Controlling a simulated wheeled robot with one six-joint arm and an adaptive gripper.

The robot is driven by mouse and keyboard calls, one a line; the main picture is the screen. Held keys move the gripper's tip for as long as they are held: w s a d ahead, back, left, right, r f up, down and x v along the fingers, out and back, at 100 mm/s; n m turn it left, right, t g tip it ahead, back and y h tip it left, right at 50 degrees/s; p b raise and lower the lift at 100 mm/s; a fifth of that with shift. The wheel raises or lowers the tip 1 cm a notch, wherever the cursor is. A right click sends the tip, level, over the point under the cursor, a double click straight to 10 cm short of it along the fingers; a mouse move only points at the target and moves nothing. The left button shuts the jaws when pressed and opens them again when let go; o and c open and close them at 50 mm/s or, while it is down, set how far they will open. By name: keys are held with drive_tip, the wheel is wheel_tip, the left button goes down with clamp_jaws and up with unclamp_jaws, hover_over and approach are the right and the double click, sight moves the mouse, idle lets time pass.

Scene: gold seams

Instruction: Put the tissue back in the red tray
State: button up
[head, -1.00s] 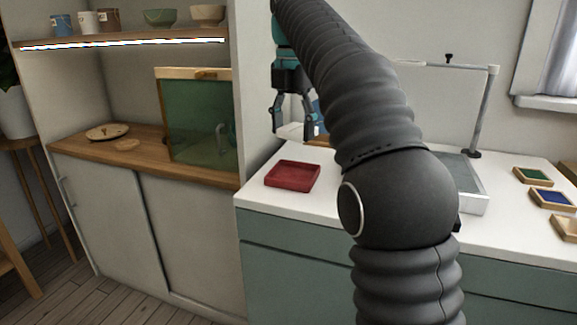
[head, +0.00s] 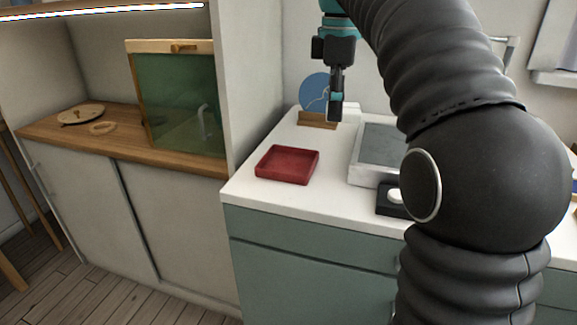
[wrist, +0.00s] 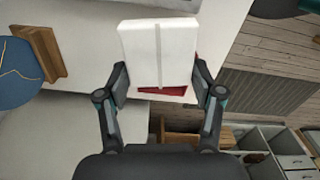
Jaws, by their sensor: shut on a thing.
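The tissue (wrist: 147,52) is a white block with a grey line down its middle, held between the two fingers of my gripper (wrist: 160,84) in the wrist view. In the head view my gripper (head: 335,108) is seen nearly edge-on above the back of the white counter, and the tissue is mostly hidden there. The red tray (head: 287,166) lies on the counter near its left end, in front of and to the left of my gripper, and looks empty.
A blue disc (head: 312,92) with a gold seam stands in a wooden holder (head: 316,122) behind the tray. A grey-topped box (head: 377,150) and a small dark block with a white top (head: 394,198) sit right of the tray. A cabinet wall (head: 247,80) borders the counter's left.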

drive_tip(key=shift+s+d+f+m, duration=0.15)
drive_tip(key=shift+s+d+m, duration=0.35)
drive_tip(key=shift+m, duration=0.4)
drive_tip(key=shift+a+f, duration=0.15)
drive_tip(key=b, duration=0.1)
hover_over(280, 165)
wheel_tip(280, 165, down, 7)
drive_tip(key=shift+r, duration=0.1)
drive_tip(key=shift+f+b, duration=0.5)
drive_tip(key=shift+f, duration=1.45)
drive_tip(key=shift+f, duration=0.15)
drive_tip(key=o, duration=1)
drive_tip(key=shift+o, duration=0.2)
